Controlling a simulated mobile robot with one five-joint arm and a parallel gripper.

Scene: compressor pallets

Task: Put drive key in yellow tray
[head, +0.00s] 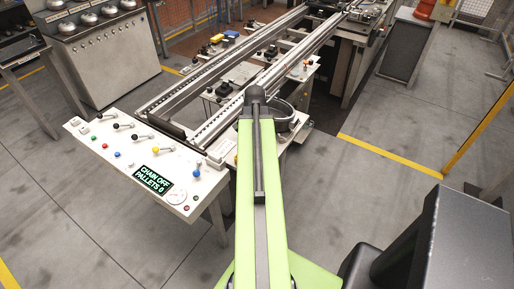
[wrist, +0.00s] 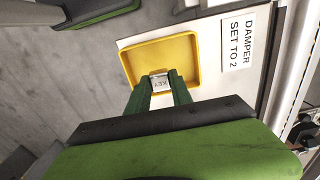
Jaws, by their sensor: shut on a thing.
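In the wrist view my gripper (wrist: 161,90) has its two green fingers shut on the drive key (wrist: 160,82), a small light block marked KEY. The key shows over the near part of the yellow tray (wrist: 197,52), a shallow square tray with a raised rim. Whether the key touches the tray floor or hangs above it I cannot tell. In the head view my light green arm hides the gripper, the key and the yellow tray.
The tray sits on a white panel (wrist: 211,22) beside a sign reading DAMPER SET TO 2 (wrist: 236,40). In the head view a control desk (head: 150,165) with levers and a CHAIN OFF, PALLETS 0 display stands left of my arm. Conveyor rails (head: 215,72) run away behind it.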

